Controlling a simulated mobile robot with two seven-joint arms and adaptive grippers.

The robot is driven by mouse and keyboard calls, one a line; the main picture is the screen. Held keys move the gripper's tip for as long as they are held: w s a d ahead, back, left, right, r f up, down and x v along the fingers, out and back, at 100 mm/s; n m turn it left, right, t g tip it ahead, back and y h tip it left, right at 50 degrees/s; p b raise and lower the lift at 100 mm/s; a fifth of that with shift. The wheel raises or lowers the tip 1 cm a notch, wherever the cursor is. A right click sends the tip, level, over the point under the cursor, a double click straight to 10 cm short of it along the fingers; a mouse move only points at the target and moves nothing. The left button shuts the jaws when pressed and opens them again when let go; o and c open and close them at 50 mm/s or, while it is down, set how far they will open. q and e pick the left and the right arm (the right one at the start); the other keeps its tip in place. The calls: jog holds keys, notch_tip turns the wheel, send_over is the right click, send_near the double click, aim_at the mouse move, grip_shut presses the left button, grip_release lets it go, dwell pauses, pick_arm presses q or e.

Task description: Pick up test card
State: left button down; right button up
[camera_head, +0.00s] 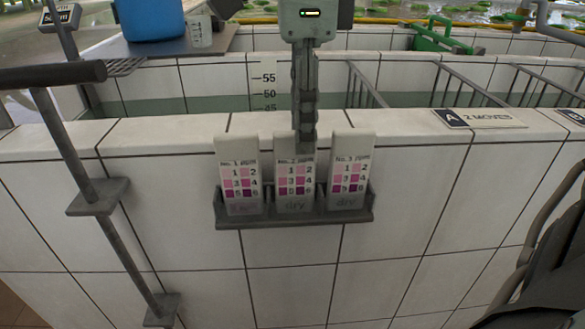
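Three white test cards with pink and purple numbered squares stand side by side in a dark rack on the front of the tiled wall: the left card (238,178), the middle card (295,190) and the right card (350,175). The middle and right cards read "dry"; the left card's lower word is unclear. The dark rack (295,221) holds their lower ends. My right gripper (306,146) points down from above, its fingertips overlapping the top of the middle card. The fingers line up in this view, so their gap and any contact are hidden. My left gripper is out of view.
The tiled wall ledge (150,131) runs behind the cards. A basin with a depth scale (264,85) lies beyond it. A sign "A 2 MOVES" (480,118) and metal racks are at right. A blue container (150,18) and small beaker (200,31) stand at upper left.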

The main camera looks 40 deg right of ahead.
aim_at(295, 162)
jog(key=f, duration=0.4)
jog(key=a+f, duration=0.1)
jog(key=f, duration=0.1)
jog(key=shift+w, duration=0.2)
jog(key=shift+c, duration=0.6)
grip_shut()
